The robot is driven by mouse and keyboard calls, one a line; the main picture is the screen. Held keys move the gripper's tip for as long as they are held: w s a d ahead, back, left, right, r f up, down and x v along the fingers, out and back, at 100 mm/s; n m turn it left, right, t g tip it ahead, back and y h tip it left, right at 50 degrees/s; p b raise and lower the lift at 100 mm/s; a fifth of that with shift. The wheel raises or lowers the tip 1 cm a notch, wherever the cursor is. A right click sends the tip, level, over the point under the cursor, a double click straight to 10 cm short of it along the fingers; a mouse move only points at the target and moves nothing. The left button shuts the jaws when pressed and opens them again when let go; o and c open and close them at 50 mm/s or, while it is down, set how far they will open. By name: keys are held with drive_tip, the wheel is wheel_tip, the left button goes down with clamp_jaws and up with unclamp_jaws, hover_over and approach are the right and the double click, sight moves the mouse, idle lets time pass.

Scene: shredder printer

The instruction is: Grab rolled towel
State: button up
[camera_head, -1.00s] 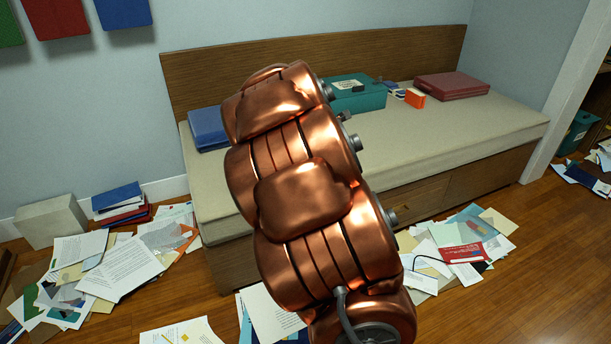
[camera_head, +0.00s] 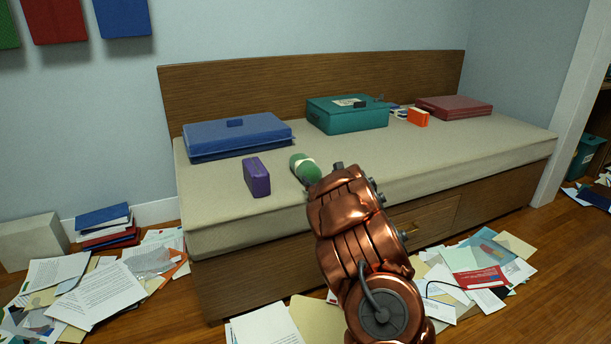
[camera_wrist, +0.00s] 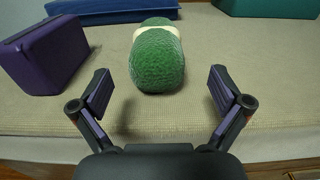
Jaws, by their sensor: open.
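The rolled towel (camera_head: 305,168) is green with a pale band. It lies on the bed (camera_head: 240,216) near its front edge. In the wrist view the towel (camera_wrist: 157,62) is straight ahead, end toward me. My gripper (camera_wrist: 159,92) is open and empty, its two fingers spread to either side in front of the towel's near end. The towel's near end is just beyond the fingertips and I see no contact. In the head view my copper arm hides most of the gripper and part of the towel.
A purple block (camera_head: 257,177) stands left of the towel. A blue case (camera_head: 237,135), a teal case (camera_head: 346,114), an orange box (camera_head: 418,117) and a dark red case (camera_head: 454,107) lie farther back. Papers (camera_head: 95,290) litter the floor.

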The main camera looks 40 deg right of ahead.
sight(309, 167)
drive_tip(key=shift+x, duration=1.15)
drive_tip(key=shift+a+r+b+x, duration=0.15)
drive_tip(key=shift+b+x, duration=0.4)
drive_tip(key=shift+x, duration=0.45)
drive_tip(key=shift+a+r+b+x, duration=0.15)
drive_tip(key=shift+b+x, duration=0.4)
drive_tip(key=shift+x, duration=0.5)
drive_tip(key=shift+w+d+f, duration=0.1)
drive_tip(key=shift+w+d, duration=0.15)
drive_tip(key=shift+w, duration=0.3)
drive_tip(key=c, duration=1.1)
